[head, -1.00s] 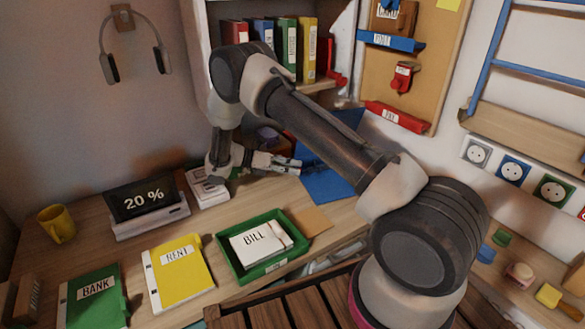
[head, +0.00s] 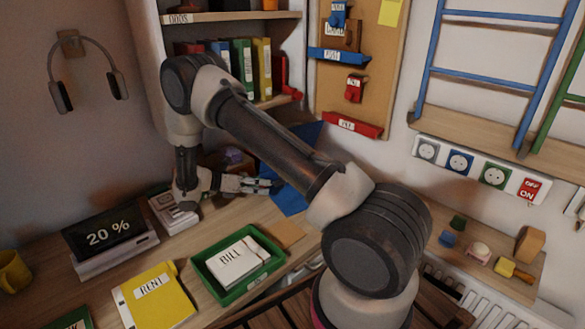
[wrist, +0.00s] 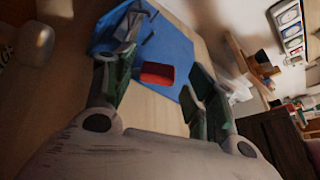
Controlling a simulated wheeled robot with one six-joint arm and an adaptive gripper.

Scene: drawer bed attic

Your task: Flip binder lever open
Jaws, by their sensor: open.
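The blue binder (head: 288,198) lies on the desk toward the back corner, partly hidden behind my arm. In the wrist view, its blue surface (wrist: 175,52) lies beyond my fingers, with a grey metal mechanism (wrist: 128,27) at its upper left. A small red piece (wrist: 157,74) shows between my fingers; I cannot tell whether it is part of the lever. My gripper (head: 268,185) is open at the binder's left side, low over the desk. It also shows in the wrist view (wrist: 160,75), with its fingers wide apart. Contact with the binder cannot be made out.
A green tray (head: 202,266) holding a BILL stack (head: 238,262) stands in front of my gripper. A yellow RENT folder (head: 155,300) and a 20 % display (head: 107,235) are to the left. A shelf with upright binders (head: 241,62) is behind.

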